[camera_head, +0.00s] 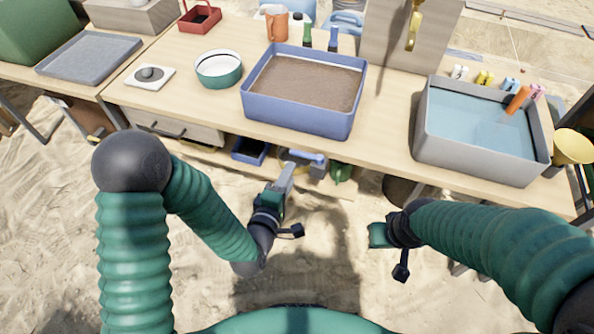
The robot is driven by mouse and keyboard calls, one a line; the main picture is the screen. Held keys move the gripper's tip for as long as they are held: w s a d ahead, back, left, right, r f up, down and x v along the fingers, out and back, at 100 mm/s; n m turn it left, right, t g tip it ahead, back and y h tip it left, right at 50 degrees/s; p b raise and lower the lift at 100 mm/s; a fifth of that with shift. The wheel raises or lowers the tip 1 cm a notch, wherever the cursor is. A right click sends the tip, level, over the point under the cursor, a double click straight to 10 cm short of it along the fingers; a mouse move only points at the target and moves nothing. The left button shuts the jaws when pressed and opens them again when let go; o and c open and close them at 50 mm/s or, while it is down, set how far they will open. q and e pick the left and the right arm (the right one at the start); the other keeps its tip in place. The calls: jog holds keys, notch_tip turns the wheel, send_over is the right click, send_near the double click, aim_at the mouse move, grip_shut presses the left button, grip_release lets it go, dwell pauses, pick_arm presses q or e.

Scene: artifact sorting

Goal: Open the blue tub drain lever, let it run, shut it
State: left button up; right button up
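The blue tub (295,121) stands on the wooden table, filled with brown sandy material. Below the table's front edge, under the tub, is a light-blue bar-like part (304,155) beside a grey fitting; it looks like the drain lever, but its open or shut position is unclear. My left gripper (288,172) points up at that part, with its tip right beside or overlapping it; contact cannot be told. Its fingers show as one narrow grey shape. My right gripper (378,235) hangs in front of the table, away from the tub, its fingers unclear.
A grey basin of water (480,168) stands at the table's right, with a yellow funnel (573,147) beside it. A teal-and-white bowl (218,70) is left of the tub. A small blue bin (250,150) and a green object (341,172) are below the tabletop.

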aim_at(306, 155)
pick_arm(q)
jog(key=b+x, duration=0.1)
jog(key=x, duration=0.6)
jog(key=shift+w, duration=0.35)
jog(key=shift+d, duration=0.1)
grip_shut()
jog(key=shift+f, duration=0.1)
jog(key=shift+s+f, duration=0.1)
dwell(0.6)
